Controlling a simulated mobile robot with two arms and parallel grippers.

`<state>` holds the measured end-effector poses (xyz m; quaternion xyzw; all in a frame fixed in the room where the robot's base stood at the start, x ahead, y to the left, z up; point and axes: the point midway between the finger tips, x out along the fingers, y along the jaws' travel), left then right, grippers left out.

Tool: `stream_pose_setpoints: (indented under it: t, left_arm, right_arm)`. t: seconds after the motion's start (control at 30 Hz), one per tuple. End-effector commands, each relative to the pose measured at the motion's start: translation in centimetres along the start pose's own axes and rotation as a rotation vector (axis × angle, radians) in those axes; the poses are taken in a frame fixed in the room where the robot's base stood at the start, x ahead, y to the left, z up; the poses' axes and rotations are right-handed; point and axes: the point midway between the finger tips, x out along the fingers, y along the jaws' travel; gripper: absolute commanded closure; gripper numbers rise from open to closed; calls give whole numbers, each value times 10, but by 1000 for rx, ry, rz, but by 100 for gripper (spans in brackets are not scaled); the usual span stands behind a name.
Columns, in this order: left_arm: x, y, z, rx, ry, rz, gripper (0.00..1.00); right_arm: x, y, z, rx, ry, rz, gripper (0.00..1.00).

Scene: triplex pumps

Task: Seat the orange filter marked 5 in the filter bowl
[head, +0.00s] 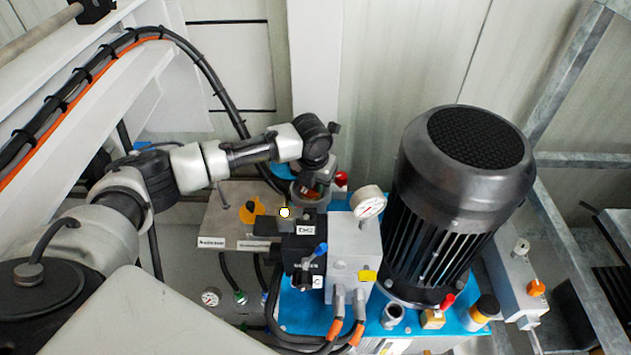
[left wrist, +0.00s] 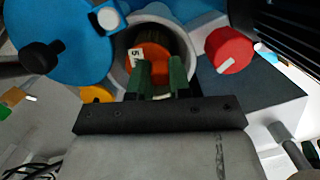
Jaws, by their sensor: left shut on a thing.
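My left gripper (head: 311,184) points down at the filter bowl (head: 297,197) behind the pump block. In the left wrist view its green fingers (left wrist: 162,75) are shut on the orange filter (left wrist: 156,73), which has a white label with a 5. The grey round wall of the bowl (left wrist: 120,52) surrounds the visible part of the filter. The filter is at or inside the bowl's mouth; its lower end is hidden, so I cannot tell how deep it sits. My right gripper is not in view.
A red knob (left wrist: 230,50) stands close right of the bowl. A blue round part (left wrist: 62,45) with a black knob is on its left. A pressure gauge (head: 368,202), black valve block (head: 304,255) and large black motor (head: 462,190) crowd the right side.

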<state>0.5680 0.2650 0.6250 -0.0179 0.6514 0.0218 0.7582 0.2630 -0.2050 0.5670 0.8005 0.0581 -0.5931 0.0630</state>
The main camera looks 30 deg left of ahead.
Motion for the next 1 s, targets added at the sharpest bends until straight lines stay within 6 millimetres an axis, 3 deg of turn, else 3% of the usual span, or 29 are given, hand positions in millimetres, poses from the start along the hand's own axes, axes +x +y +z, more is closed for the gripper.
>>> stream_pose_setpoints:
  t: [0.43, 0.47, 0.6, 0.87, 1.0]
  left_arm:
    - [10, 0, -2, 1, 0, 0, 100]
    - [11, 0, -2, 1, 1, 0, 77]
    - [11, 0, -2, 1, 1, 0, 56]
    - [9, 0, -1, 0, 0, 0, 56]
    - [-5, 0, 1, 0, -3, 0, 56]
  right_arm:
    - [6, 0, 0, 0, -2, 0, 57]
    - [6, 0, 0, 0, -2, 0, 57]
    - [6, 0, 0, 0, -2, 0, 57]
    - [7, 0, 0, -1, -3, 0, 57]
    - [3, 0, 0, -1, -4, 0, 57]
